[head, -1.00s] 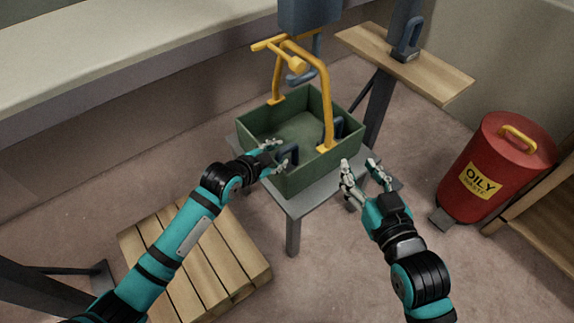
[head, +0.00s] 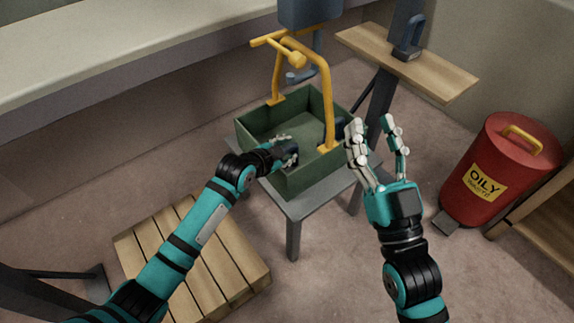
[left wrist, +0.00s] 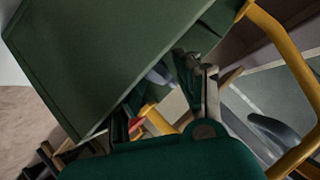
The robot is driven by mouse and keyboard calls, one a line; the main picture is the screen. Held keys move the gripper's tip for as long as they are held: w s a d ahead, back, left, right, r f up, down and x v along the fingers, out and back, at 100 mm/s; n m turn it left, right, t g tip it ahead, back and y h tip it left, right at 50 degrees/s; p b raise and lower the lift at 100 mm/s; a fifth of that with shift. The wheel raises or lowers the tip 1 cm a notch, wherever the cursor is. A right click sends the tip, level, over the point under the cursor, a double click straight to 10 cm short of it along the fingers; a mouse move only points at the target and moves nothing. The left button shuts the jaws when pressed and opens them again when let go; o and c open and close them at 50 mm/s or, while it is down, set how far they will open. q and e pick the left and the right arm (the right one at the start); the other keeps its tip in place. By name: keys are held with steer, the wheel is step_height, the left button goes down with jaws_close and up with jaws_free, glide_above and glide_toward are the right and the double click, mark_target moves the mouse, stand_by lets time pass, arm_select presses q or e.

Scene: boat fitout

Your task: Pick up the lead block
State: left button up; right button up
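A green crate (head: 308,182) with a yellow frame handle (head: 325,85) stands on a small grey table. My left gripper (head: 290,148) reaches over the crate's near left side, low inside it. It covers the spot where a dark, handled block showed, so I cannot tell whether it holds that block. Another dark block (head: 341,127) is partly visible by the frame's right leg. A dark curved handle (left wrist: 276,131) also shows in the left wrist view. A similar grey-blue block with a handle (head: 407,48) stands on a wooden shelf. My right gripper (head: 376,140) is open and empty, right of the crate.
The grey table (head: 292,211) extends slightly past the crate. A hook (head: 300,76) hangs above it near the yellow frame. A red oily-waste bin (head: 495,175) stands at right. A wooden pallet (head: 195,255) lies at front left. The wooden shelf (head: 450,82) juts out at back right.

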arm_select(q)
steer(key=shift+c, duration=0.3)
jaws_close()
steer(key=shift+d+r, duration=0.1)
steer(key=shift+r, duration=0.15)
